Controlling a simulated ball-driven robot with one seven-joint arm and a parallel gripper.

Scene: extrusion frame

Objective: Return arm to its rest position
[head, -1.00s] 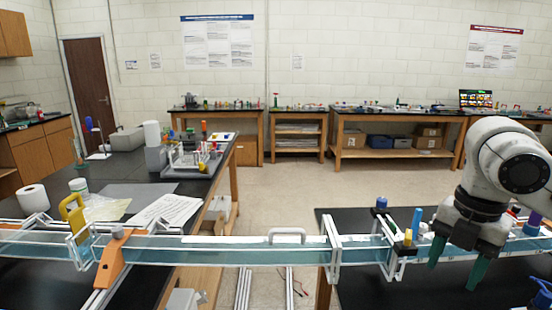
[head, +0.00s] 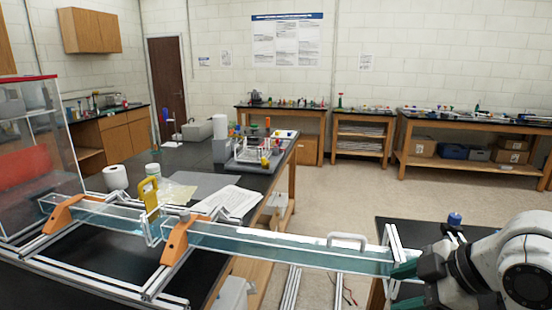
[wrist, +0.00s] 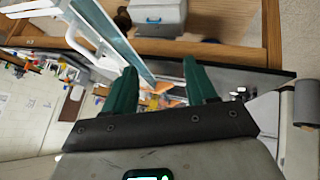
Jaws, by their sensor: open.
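My gripper (head: 405,287) is at the lower right of the head view, at the end of my white and grey arm. Its green fingers point left, by the right end of the clear blue-tinted channel (head: 290,256). I cannot tell whether they touch it. In the wrist view my gripper (wrist: 160,72) shows two green fingers spread apart, with nothing held between them. The channel (wrist: 112,38) runs close beyond the left finger there.
Orange supports (head: 178,243) and a yellow clamp (head: 150,197) sit along the channel. A clear box with a red panel (head: 25,165) stands at far left. Papers (head: 228,201) lie on the left black bench. Open floor (head: 345,205) lies between the benches.

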